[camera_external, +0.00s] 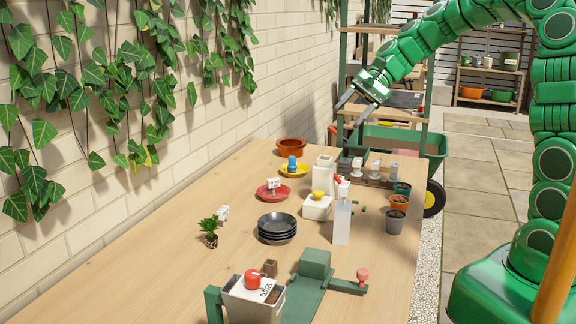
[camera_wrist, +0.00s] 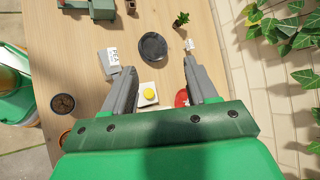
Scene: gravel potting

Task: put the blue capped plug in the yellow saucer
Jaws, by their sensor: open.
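The blue capped plug (camera_external: 292,162) stands upright in the yellow saucer (camera_external: 303,174) near the far left of the table, and nothing holds it. My gripper (camera_external: 348,117) is open and empty, raised well above the table, to the right of and higher than the saucer. In the wrist view my gripper's two fingers (camera_wrist: 160,68) are spread apart with nothing between them. The plug and yellow saucer do not show in the wrist view.
A red saucer (camera_external: 262,195) with a label, stacked black saucers (camera_external: 277,228) and a white box with a yellow knob (camera_external: 318,207) stand nearby. A terracotta bowl (camera_external: 291,147) is behind. Small pots (camera_external: 397,202) line the right edge. The left front tabletop is clear.

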